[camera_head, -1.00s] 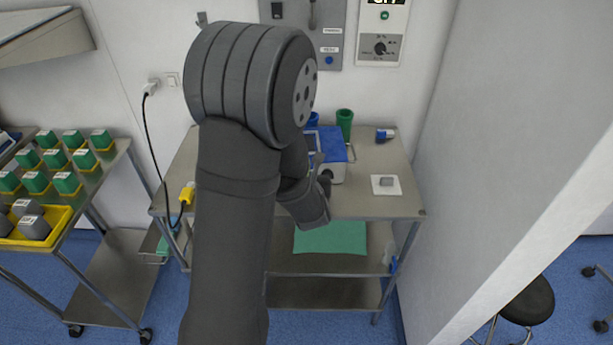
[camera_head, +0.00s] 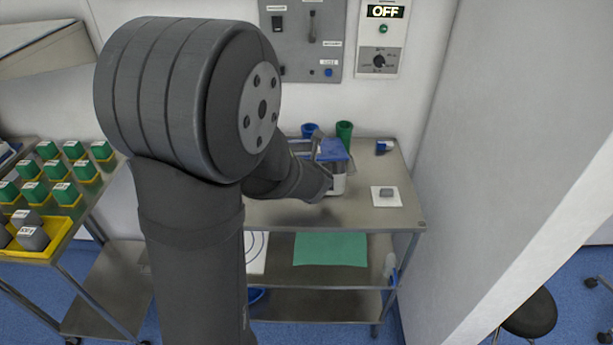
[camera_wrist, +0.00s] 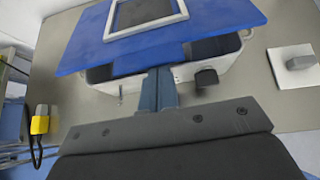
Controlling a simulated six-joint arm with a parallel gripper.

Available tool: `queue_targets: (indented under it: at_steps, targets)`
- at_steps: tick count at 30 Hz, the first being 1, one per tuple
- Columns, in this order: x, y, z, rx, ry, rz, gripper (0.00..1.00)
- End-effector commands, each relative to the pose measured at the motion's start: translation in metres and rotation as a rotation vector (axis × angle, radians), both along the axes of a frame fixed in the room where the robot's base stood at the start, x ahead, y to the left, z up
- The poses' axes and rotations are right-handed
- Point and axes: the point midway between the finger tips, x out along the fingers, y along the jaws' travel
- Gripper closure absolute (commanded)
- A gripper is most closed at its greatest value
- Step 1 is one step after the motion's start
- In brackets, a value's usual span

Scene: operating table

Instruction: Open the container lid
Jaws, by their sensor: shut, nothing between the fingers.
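The container (camera_wrist: 222,73) is a pale box on the steel table, with its blue lid (camera_wrist: 85,50) and a grey frame-shaped part on top of the lid. In the wrist view, a dark gap shows between the lid's near edge and the container's front rim. My gripper (camera_wrist: 158,78) is shut and empty, at the container's front. Its fingertips meet the lid's near edge in the picture; I cannot tell whether they touch it. In the head view, my arm hides part of the container (camera_head: 338,185) and its lid (camera_head: 333,149).
A white pad with a grey block (camera_wrist: 300,62) lies right of the container. A yellow connector (camera_wrist: 40,122) with a black cable is at left. Blue and green cups (camera_head: 344,130) stand behind. A rack of green-topped blocks (camera_head: 60,170) is far left; a wall closes the right.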

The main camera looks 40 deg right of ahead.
Motion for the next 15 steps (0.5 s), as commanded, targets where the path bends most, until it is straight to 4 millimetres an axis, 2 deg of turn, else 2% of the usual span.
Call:
queue_targets:
  at_steps: [15]
  targets:
    - [0.025, -0.021, 0.072, -0.008, -0.001, 0.003, 1.00]
